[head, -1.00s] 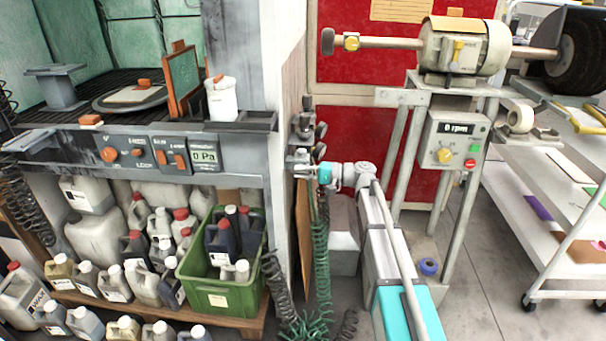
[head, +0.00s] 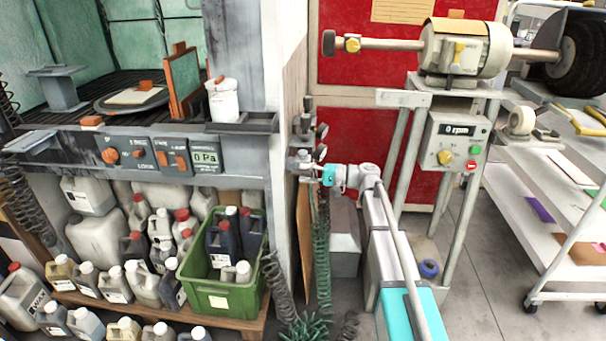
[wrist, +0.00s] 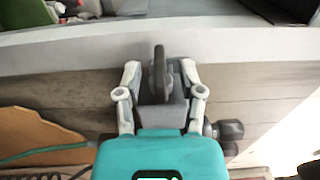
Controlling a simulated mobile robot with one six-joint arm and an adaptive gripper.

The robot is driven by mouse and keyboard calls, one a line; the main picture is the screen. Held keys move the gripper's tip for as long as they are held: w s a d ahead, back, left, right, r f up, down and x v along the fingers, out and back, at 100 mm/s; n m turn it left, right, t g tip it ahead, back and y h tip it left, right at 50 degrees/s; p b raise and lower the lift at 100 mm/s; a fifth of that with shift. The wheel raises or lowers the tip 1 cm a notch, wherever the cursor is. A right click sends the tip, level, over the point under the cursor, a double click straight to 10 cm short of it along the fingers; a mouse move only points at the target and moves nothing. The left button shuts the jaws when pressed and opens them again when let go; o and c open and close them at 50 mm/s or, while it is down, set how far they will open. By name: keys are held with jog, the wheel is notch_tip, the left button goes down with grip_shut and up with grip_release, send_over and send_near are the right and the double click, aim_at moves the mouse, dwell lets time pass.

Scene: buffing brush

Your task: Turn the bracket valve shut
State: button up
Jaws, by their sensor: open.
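The bracket valve (head: 304,141) is a small grey fitting on the side of the grey booth post, with dark round knobs or gauges beside it. In the wrist view its dark upright handle (wrist: 160,72) stands on a grey block, seen nearly edge-on. My gripper (wrist: 160,68) is open, with one pale finger on each side of the handle and block. Gaps show between the fingers and the handle, and I cannot tell whether either finger touches the block. In the head view my gripper (head: 306,171) is small and partly merges with the valve.
A green coiled hose (head: 322,250) hangs below the valve. A grinder motor (head: 466,47) stands on a metal stand to the right. A green crate (head: 225,298) of bottles sits at lower left. A dark round knob (wrist: 226,130) lies right of my gripper in the wrist view.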

jog(key=d, duration=1.1)
jog(key=shift+s, duration=0.2)
jog(key=shift+f, duration=0.1)
jog(key=s+f+h, duration=0.9)
jog(key=s+f, duration=0.4)
jog(key=s+d+f+h, duration=0.3)
jog(key=s+d+h, duration=0.2)
jog(key=s+d, duration=0.1)
jog(key=s+d+f+h, duration=0.3)
jog(key=s+d+h, duration=0.15)
jog(key=s, duration=0.25)
notch_tip(320, 180, up, 29)
jog(key=p, duration=2.9)
jog(key=shift+w+d+g, duration=0.25)
jog(key=shift+w+g, duration=0.05)
jog(key=shift+w, duration=0.05)
